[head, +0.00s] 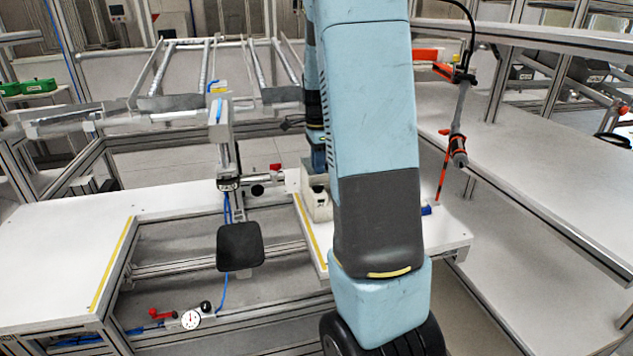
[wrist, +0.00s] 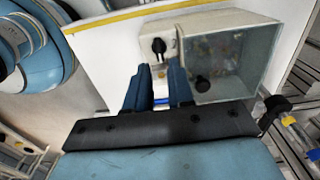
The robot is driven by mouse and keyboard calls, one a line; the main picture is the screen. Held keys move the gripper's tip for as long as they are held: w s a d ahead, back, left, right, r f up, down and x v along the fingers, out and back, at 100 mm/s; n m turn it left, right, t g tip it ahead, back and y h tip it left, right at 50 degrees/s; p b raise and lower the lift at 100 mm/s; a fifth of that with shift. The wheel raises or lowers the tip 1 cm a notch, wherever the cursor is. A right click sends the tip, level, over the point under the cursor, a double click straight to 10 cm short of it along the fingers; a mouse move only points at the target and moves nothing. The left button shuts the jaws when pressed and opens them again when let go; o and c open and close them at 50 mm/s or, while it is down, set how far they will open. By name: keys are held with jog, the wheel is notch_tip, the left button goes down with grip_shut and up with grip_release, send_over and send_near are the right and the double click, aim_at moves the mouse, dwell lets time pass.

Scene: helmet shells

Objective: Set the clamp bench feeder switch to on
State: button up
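The feeder (wrist: 205,22) is a cream box with a clear-sided bin (wrist: 235,62) on the white bench. A black rotary knob (wrist: 158,46), which looks like the switch, sits on its cream face; its handle looks roughly upright in the wrist view. I cannot read any on or off marks. My gripper (wrist: 160,70) points at this face with two dark blue fingers apart and nothing clearly held between them. The fingertips are just below the knob in the picture; contact cannot be told.
A black-capped fitting (wrist: 277,105) is to the right of my gripper. In the head view, a clamp stand with a black pad (head: 240,247) stands left of the feeder, and a red-grey tool (head: 458,140) hangs at right.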

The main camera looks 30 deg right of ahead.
aim_at(318, 180)
jog(key=shift+f, duration=3.05)
jog(key=shift+c, duration=0.3)
grip_shut()
